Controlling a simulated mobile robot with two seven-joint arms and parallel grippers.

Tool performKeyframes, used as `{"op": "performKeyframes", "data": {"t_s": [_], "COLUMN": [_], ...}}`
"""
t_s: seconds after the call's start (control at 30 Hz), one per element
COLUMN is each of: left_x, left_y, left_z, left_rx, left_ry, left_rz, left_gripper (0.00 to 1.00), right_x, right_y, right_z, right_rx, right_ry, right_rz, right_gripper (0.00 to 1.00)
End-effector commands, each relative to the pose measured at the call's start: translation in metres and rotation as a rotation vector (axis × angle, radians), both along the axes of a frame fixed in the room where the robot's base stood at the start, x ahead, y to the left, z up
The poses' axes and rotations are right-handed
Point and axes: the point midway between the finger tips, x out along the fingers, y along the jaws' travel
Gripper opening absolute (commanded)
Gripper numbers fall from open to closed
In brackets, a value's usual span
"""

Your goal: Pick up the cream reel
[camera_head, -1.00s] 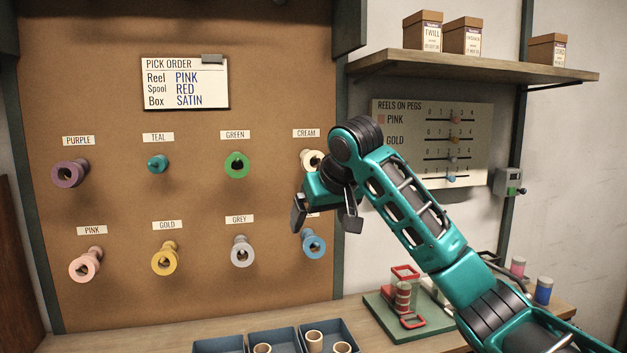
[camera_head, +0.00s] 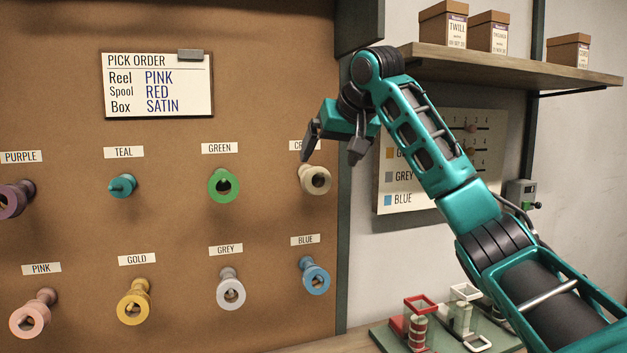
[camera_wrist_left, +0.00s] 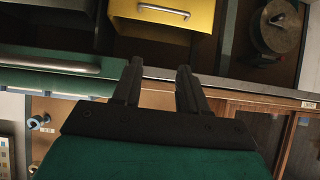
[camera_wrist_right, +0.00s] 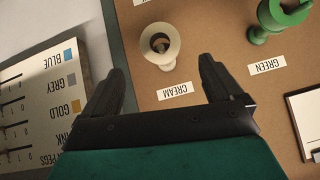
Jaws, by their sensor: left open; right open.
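The cream reel (camera_head: 315,179) hangs on its peg at the right edge of the brown pegboard, below its partly covered label. It also shows in the right wrist view (camera_wrist_right: 160,46), ahead of the jaws and a little left of their middle. My right gripper (camera_head: 332,158) is open and empty.
The green reel (camera_head: 223,186) hangs left of the cream one, and the blue reel (camera_head: 314,276) hangs below it. A reel chart (camera_head: 400,200) on the wall is partly behind my right arm. A shelf (camera_head: 500,66) with boxes is at upper right.

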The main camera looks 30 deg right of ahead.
Motion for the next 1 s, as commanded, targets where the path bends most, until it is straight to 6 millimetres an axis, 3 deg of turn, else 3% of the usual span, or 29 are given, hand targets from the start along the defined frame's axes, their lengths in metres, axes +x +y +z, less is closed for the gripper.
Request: {"op": "performKeyframes", "data": {"t_s": [0.1, 0.7, 1.0], "left_x": [-0.003, -0.001, 0.003], "left_y": [0.0, 0.0, 0.0], "left_z": [0.0, 0.01, 0.012], "left_rx": [0.0, 0.0, 0.001], "left_ry": [0.008, 0.004, -0.004], "left_rz": [0.0, -0.001, 0.0], "left_gripper": [0.43, 0.43, 0.43], "right_x": [0.016, 0.064, 0.067], "right_y": [-0.002, -0.007, -0.007], "right_z": [-0.016, -0.063, -0.066], "right_rx": [0.0, 0.0, -0.002], "right_ry": [0.003, 0.002, -0.001], "right_rz": [0.0, 0.001, 0.001], "right_gripper": [0.93, 0.93, 0.91]}}
